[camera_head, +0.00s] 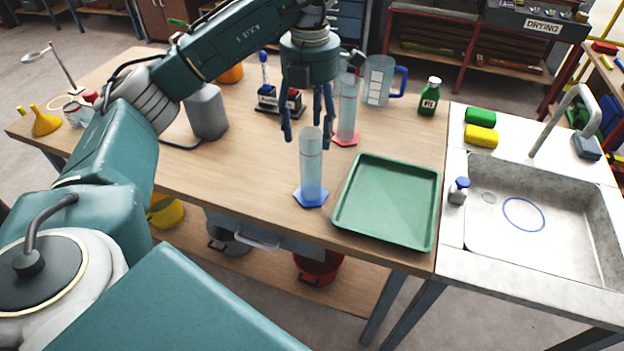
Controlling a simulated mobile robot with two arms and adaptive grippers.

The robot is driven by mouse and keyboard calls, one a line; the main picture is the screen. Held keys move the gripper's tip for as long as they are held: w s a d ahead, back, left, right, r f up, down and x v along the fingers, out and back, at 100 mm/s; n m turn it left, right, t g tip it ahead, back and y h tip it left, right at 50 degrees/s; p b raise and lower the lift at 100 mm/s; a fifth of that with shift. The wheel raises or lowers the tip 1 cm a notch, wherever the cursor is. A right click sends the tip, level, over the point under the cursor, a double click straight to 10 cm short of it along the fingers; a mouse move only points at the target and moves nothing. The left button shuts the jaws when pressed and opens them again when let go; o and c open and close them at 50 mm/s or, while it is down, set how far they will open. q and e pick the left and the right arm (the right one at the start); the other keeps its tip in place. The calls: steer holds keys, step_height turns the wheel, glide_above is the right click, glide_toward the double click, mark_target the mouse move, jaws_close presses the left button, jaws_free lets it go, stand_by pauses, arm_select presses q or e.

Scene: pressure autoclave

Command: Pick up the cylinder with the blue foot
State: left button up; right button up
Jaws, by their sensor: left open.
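The cylinder with the blue foot (311,178) stands upright on the wooden table, left of a green tray. It is clear, with a red line near its top. My left gripper (308,138) hangs down over it, open, with its fingers on either side of the cylinder's top in the picture. I cannot tell whether the fingers are level with the rim or behind it. A second cylinder with a red foot (347,112) stands just behind and to the right. My right gripper is not in view.
The empty green tray (388,202) lies close on the right. A jug with a blue handle (378,82) and a green bottle (429,97) stand behind. A grey container (207,112) is at the left. A sink (545,225) adjoins the table's right end. Table left of the cylinder is bare.

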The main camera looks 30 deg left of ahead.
mark_target(310, 146)
arm_select(q)
step_height(310, 146, down, 4)
steer(key=shift+f, duration=0.1)
steer(key=shift+f+p, duration=0.35)
steer(key=shift+f, duration=0.15)
step_height(310, 146, down, 4)
steer(key=shift+w+f+p, duration=0.1)
steer(key=shift+f+p, duration=0.15)
steer(key=shift+p, duration=0.65)
steer(key=shift+f, duration=0.2)
jaws_close()
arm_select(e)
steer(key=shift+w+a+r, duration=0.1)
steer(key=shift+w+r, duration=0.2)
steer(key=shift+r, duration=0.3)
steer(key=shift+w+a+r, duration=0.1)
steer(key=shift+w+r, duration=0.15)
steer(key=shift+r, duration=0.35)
